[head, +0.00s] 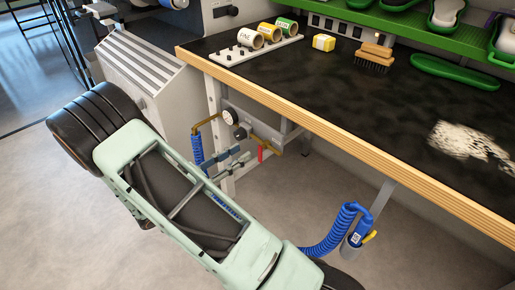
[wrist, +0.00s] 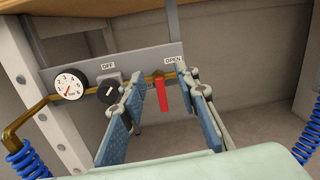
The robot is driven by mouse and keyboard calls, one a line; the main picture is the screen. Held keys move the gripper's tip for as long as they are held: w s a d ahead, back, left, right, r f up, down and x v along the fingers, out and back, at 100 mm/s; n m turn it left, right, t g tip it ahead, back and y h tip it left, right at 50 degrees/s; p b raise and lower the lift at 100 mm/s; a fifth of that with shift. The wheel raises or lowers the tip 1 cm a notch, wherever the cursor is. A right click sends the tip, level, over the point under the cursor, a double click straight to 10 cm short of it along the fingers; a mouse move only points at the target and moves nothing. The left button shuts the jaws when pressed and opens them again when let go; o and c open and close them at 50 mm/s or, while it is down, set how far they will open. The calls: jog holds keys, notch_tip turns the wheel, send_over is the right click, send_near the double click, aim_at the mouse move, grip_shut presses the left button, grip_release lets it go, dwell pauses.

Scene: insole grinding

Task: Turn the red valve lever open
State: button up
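In the head view the lever (head: 260,153) shows under the bench, just right of my gripper (head: 232,163). In the wrist view my gripper (wrist: 164,101) is open, with one blue-padded finger on each side of the lever. Gaps show between the lever and both fingers, and nothing is held. How far the fingertips reach in depth beside the lever is hard to tell.
A pressure gauge (wrist: 69,84) and a black knob (wrist: 109,91) under an OFF label sit left of the lever on the grey plate. Blue coiled hoses (wrist: 27,162) hang at both sides. The workbench (head: 330,137) overhangs the valve; a ribbed grey cabinet (head: 138,70) stands left.

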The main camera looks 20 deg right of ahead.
jog(key=t, duration=0.1)
send_near(259, 156)
jog(key=r, duration=0.1)
jog(key=shift+y, duration=0.4)
jog(key=b+x, duration=0.1)
jog(key=x, duration=0.9)
jog(key=shift+d, duration=0.25)
jog(key=shift+c, duration=0.4)
grip_shut()
